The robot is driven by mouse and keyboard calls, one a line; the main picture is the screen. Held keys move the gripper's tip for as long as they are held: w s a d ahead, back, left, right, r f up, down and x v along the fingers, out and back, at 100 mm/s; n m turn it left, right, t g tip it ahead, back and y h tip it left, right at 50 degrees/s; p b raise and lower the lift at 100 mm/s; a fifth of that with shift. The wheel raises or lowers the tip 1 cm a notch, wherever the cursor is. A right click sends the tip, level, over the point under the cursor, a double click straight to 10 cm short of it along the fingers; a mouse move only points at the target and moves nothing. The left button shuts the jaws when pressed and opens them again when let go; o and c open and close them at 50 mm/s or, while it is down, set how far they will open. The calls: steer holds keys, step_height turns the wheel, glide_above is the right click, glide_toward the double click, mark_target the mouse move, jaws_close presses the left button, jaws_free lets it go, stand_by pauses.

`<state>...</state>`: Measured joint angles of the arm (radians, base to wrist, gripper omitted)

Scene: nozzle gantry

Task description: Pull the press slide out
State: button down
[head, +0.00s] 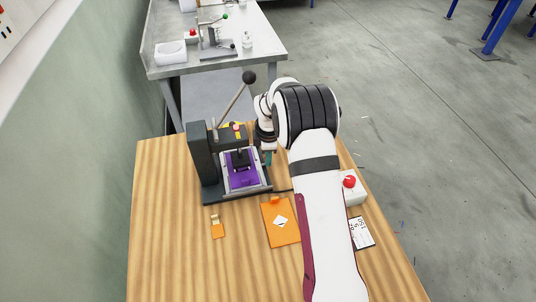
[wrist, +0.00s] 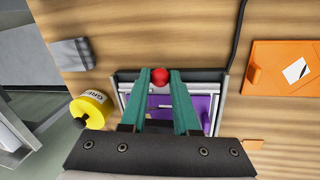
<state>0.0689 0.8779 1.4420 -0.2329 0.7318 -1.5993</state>
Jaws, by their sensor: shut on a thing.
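The press (head: 201,158) is a dark grey machine on the wooden table, with a raised lever ending in a black ball. The press slide (head: 242,177) is a light metal frame with a purple plate, sitting in the press base. The purple plate also shows between and behind my fingers in the wrist view (wrist: 202,104). My gripper (head: 268,157) is at the slide's right side. The knob's stem is hidden.
A yellow grease can (wrist: 92,108) and a grey block (wrist: 71,53) lie beside the press. An orange board (head: 281,222), a small orange piece (head: 217,228) and a red-button box (head: 351,188) are on the table. A black cable (wrist: 237,40) runs nearby. The table's front left is clear.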

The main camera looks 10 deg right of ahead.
steer(key=d, duration=1.5)
steer(key=shift+d, duration=0.15)
steer(key=c, duration=0.7)
jaws_free()
steer(key=shift+o, duration=0.2)
steer(key=s+r, duration=0.3)
steer(key=r, duration=1.2)
steer(key=shift+a+r, duration=0.3)
steer(key=shift+a, duration=0.05)
